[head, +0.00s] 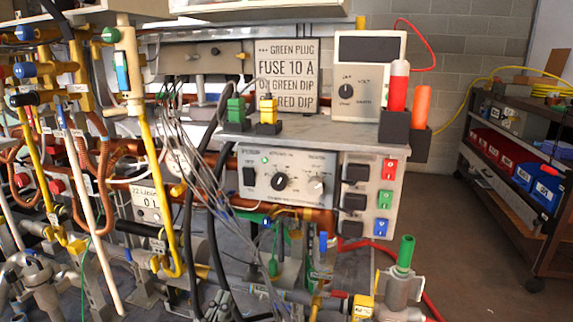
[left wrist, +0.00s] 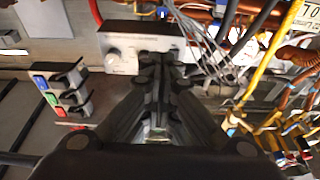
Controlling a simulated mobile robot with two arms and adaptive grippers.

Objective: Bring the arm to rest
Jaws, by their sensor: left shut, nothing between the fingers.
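My left gripper (left wrist: 160,62) shows in the middle of the left wrist view, its dark fingers together with nothing between them. Its tips appear in front of the grey control box, which is partly hidden behind them; I cannot tell the gap. In the head view I cannot make out the left gripper clearly among the cables and pipes. The grey control box (head: 287,177) has dials and a small green light. My right gripper is in neither view.
Pipes, hoses and loose grey cables crowd the left and centre. A shelf (head: 330,130) carries green and yellow plugs, a meter (head: 368,70), and red and orange sticks in dark holders. A cart (head: 520,160) with bins stands at right. Floor shows between shelf and cart.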

